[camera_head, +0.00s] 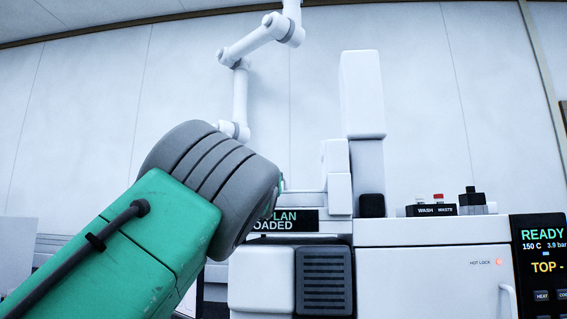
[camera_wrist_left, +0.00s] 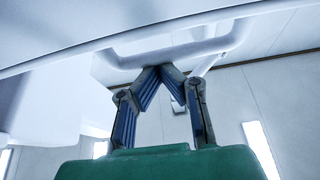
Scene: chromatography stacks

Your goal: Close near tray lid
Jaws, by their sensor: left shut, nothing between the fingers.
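In the left wrist view, my left gripper (camera_wrist_left: 162,70) is shut and empty. Its blue-padded fingertips meet just under a white curved bar (camera_wrist_left: 218,42), which looks like a handle below a broad white panel (camera_wrist_left: 150,22). The tips seem to touch the bar or sit very close to it. I cannot tell for sure whether this panel is the near tray lid. In the head view, my green and grey left arm fills the lower left and hides its gripper. No tray lid can be clearly made out there. My right gripper is not in view.
In the head view, a white instrument (camera_head: 435,275) with a dark READY screen (camera_head: 541,262) stands at the right. WASH and WASTE bottles (camera_head: 437,205) stand on top. A white jointed arm (camera_head: 240,95) hangs behind. A dark vent (camera_head: 323,279) is at lower middle.

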